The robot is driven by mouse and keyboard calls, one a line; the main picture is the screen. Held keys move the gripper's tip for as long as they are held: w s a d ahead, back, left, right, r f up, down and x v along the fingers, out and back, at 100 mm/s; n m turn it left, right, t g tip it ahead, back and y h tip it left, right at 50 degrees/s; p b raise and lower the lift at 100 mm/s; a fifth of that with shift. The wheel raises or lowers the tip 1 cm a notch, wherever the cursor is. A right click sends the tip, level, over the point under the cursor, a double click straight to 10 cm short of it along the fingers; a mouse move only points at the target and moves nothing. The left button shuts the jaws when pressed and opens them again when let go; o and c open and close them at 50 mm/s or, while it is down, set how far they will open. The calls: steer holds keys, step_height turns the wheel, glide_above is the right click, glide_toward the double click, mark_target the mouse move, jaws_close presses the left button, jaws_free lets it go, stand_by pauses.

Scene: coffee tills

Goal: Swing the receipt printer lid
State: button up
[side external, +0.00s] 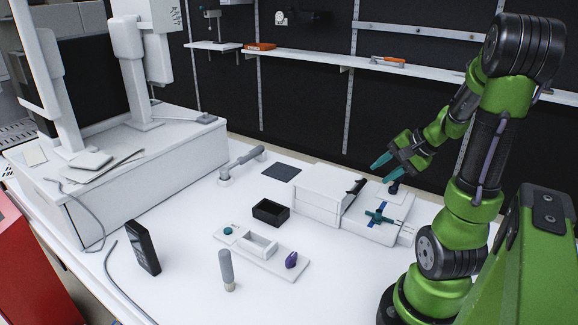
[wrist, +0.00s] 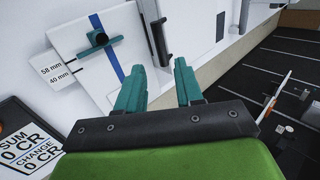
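The receipt printer appears to be the white boxy unit (side external: 322,190) right of the table's middle. A dark bar like a handle (side external: 356,187) stands at its right edge; it also shows in the wrist view (wrist: 156,40). Beside it lies a flat white bed with a blue stripe (wrist: 108,48) and a teal slider (wrist: 97,38), marked 58 mm and 40 mm. I cannot tell for sure which panel is the lid. My gripper (side external: 388,155) is above and behind the unit, with its teal fingers apart. In the wrist view the gripper (wrist: 160,78) is empty, touching nothing visible.
A black open box (side external: 270,212), a white tray with a purple knob (side external: 272,265), a grey cylinder (side external: 226,270) and a black display (side external: 142,247) stand left of the unit. A wall shelf (side external: 440,72) runs behind. The front table area is mostly clear.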

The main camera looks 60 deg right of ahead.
mark_target(362, 185)
steer(key=x, duration=0.8)
steer(key=shift+a, duration=0.15)
steer(key=shift+w+r, duration=0.1)
jaws_close()
